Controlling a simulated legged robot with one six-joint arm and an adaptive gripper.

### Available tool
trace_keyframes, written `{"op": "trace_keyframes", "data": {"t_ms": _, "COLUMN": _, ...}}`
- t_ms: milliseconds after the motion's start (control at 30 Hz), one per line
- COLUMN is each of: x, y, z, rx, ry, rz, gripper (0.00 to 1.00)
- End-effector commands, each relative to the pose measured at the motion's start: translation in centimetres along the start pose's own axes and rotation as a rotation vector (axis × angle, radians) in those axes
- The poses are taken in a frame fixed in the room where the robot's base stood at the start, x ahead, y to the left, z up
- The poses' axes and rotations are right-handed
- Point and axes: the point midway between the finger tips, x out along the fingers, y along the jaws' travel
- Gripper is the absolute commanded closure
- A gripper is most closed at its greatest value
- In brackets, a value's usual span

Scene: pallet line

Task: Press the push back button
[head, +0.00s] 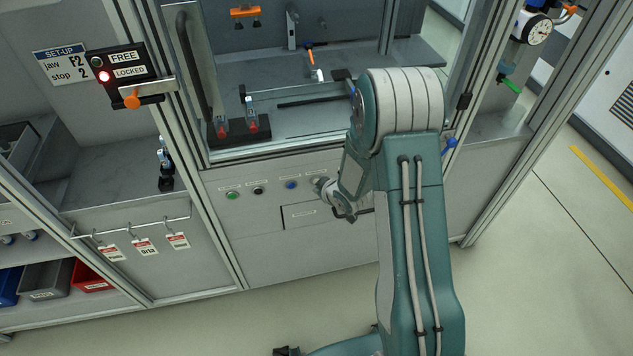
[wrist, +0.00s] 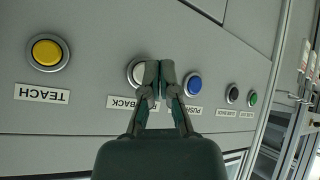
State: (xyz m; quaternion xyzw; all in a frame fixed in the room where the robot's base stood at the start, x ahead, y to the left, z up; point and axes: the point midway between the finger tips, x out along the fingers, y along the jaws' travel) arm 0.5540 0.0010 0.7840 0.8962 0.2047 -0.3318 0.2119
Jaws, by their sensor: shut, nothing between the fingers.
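A row of buttons sits on the grey front panel (head: 255,225). In the wrist view a blue button (wrist: 193,84) has a label reading PUSH, its rest hidden by a finger. Beside it a white button (wrist: 138,73) is partly covered by the fingers; its part-hidden label shows BACK. The blue button also shows in the head view (head: 291,185). My gripper (wrist: 160,72) is shut and empty, its tips in front of the panel between the white and blue buttons, overlapping the white one's edge. I cannot tell whether they touch. In the head view my arm hides the white button.
A yellow TEACH button (wrist: 47,53), a black button (wrist: 232,94) and a green button (wrist: 252,98) share the panel. A drawer front (head: 300,215) lies below the row. A lock box with a lit red lamp (head: 104,76) is at upper left. Tags (head: 145,246) hang on a rail.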

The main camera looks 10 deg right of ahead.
Motion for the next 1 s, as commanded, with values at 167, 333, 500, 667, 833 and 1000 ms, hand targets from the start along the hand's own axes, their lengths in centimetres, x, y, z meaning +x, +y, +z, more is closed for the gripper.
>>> {"op": "trace_keyframes", "data": {"t_ms": 167, "x": 0.0, "y": 0.0, "z": 0.0, "rx": 0.0, "ry": 0.0, "rz": 0.0, "gripper": 1.0}}
{"op": "trace_keyframes", "data": {"t_ms": 333, "x": 0.18, "y": 0.18, "z": -0.18, "rx": 0.0, "ry": 0.0, "rz": 0.0, "gripper": 1.0}}
{"op": "trace_keyframes", "data": {"t_ms": 500, "x": 0.44, "y": 0.47, "z": -0.49, "rx": 0.0, "ry": 0.001, "rz": 0.0, "gripper": 1.0}}
{"op": "trace_keyframes", "data": {"t_ms": 667, "x": 0.43, "y": 0.46, "z": -0.48, "rx": 0.0, "ry": 0.0, "rz": 0.0, "gripper": 1.0}}
{"op": "trace_keyframes", "data": {"t_ms": 833, "x": 0.45, "y": 0.48, "z": -0.5, "rx": 0.0, "ry": 0.0, "rz": 0.0, "gripper": 1.0}}
{"op": "trace_keyframes", "data": {"t_ms": 1000, "x": 0.57, "y": 0.56, "z": -0.57, "rx": 0.0, "ry": 0.0, "rz": 0.0, "gripper": 1.0}}
